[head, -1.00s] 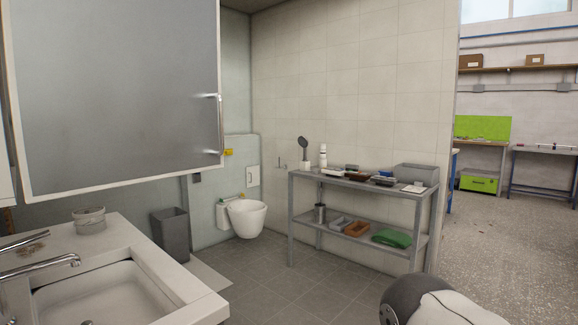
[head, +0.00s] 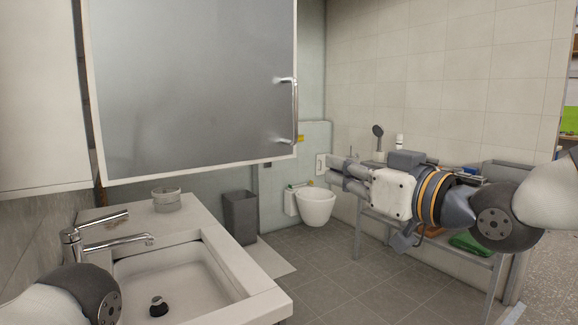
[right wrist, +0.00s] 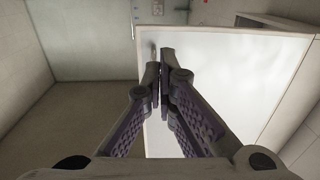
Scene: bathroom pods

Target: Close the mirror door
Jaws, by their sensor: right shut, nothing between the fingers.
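The mirror door (head: 190,80) is a large grey panel with a white frame, standing open, swung out from the white cabinet (head: 40,100) at the left. Its metal bar handle (head: 294,110) is upright near the right edge. My right gripper (head: 334,172) points left, to the right of and below the handle, apart from it in the head view. In the right wrist view the right gripper (right wrist: 160,55) is shut and empty, its fingers overlapping the edge of the bright door panel (right wrist: 225,85). My left gripper is out of view.
A sink (head: 170,275) with a faucet (head: 115,240) and a glass jar (head: 167,199) lies below the door. A bin (head: 240,216) and toilet (head: 316,206) stand behind. A metal shelf (head: 480,262) with several items stands behind my right arm. Floor between is clear.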

